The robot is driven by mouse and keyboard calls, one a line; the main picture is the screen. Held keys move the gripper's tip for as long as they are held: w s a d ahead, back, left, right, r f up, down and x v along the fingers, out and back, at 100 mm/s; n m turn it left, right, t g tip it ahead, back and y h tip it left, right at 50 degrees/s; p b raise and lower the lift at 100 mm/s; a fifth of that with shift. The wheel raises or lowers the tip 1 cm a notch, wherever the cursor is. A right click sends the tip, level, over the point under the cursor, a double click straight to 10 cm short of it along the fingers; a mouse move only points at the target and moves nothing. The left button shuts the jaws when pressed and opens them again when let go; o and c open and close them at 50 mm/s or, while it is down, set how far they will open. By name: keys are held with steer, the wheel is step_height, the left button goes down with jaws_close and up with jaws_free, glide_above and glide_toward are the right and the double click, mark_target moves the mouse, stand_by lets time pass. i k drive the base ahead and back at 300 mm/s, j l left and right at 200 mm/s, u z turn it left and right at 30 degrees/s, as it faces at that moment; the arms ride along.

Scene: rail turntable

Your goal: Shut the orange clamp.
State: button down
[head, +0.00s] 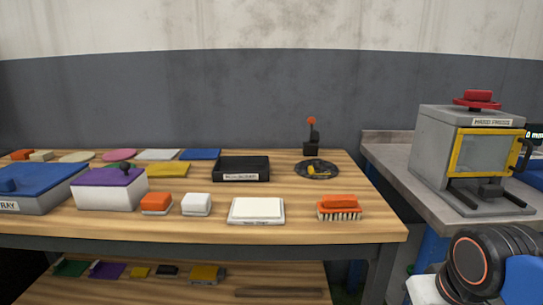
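A small black upright lever with an orange knob (311,121) stands at the back right of the wooden table. It is the only clamp-like thing I see, but it is too small to tell whether it is open or shut. Just in front of it lies a dark round disc (303,172) with a small yellow part (318,170) on it. My gripper is out of view; only a piece of my arm shows at the lower right, well away from the lever.
A black tray (241,176), white block (196,204), white-topped scale (256,210) and orange brush (339,207) sit on the wooden table (300,228). A grey press with a yellow-framed window (484,154) stands on the right bench (410,180). A gap separates table and bench.

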mark_target(314, 138)
steer(key=i+j+z, duration=0.15)
steer(key=j, duration=0.4)
steer(key=i+j+z, duration=0.2)
steer(key=j, duration=0.35)
steer(key=j+z, duration=0.15)
steer(key=j, duration=0.45)
steer(key=k+l, duration=0.1)
steer(key=l, duration=0.25)
steer(key=k+l, duration=0.15)
steer(key=l, duration=0.2)
